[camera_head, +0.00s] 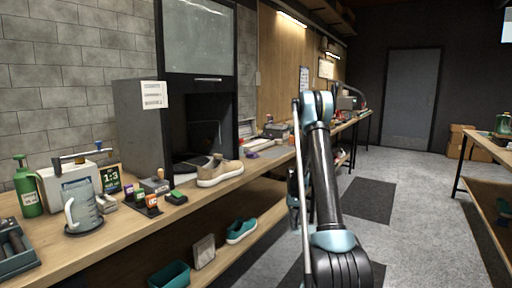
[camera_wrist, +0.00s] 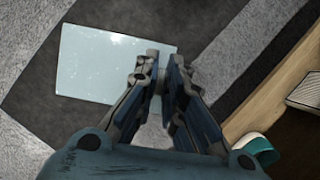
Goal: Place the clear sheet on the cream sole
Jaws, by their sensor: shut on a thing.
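My gripper (camera_wrist: 160,72) is in the wrist view with its fingers close together, shut on the clear sheet. The clear sheet (camera_wrist: 102,68) is a pale, see-through, glossy rectangle reaching out to the left of the fingertips, above the grey floor. In the head view I cannot make out the sheet; my arm hides that area. A tan sneaker (camera_head: 217,166) with a cream sole (camera_head: 222,180) stands upright on the workbench, in front of the dark open cabinet. My gripper is apart from it, to the right and beyond the bench's front edge.
The wooden workbench (camera_head: 105,226) runs along the left wall, with a jug (camera_head: 84,207), a green bottle (camera_head: 28,190) and small boxes on it. A lower shelf holds a teal shoe (camera_head: 241,231) and a teal bin (camera_head: 170,275). The floor to the right is open.

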